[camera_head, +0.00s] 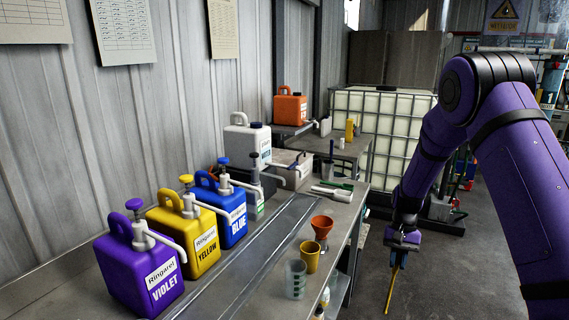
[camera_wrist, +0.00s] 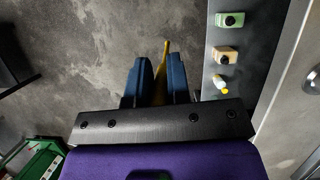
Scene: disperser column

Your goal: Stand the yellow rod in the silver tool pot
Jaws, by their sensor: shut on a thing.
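My gripper (camera_head: 403,241) hangs over the open floor to the right of the bench in the head view. It is shut on the yellow rod (camera_head: 392,287), which points down and leans slightly. In the wrist view the rod (camera_wrist: 165,58) sits between the two blue fingers of my gripper (camera_wrist: 160,65), its far end sticking out past them. A small greyish pot with a dark upright handle (camera_head: 331,150) stands at the far end of the bench and seems to be the silver tool pot. Its opening is too small to make out. The rod is well apart from it.
Violet (camera_head: 140,268), yellow (camera_head: 187,236) and blue (camera_head: 222,208) pump canisters line the bench. Small bottles sit on a lower shelf (camera_wrist: 240,75).

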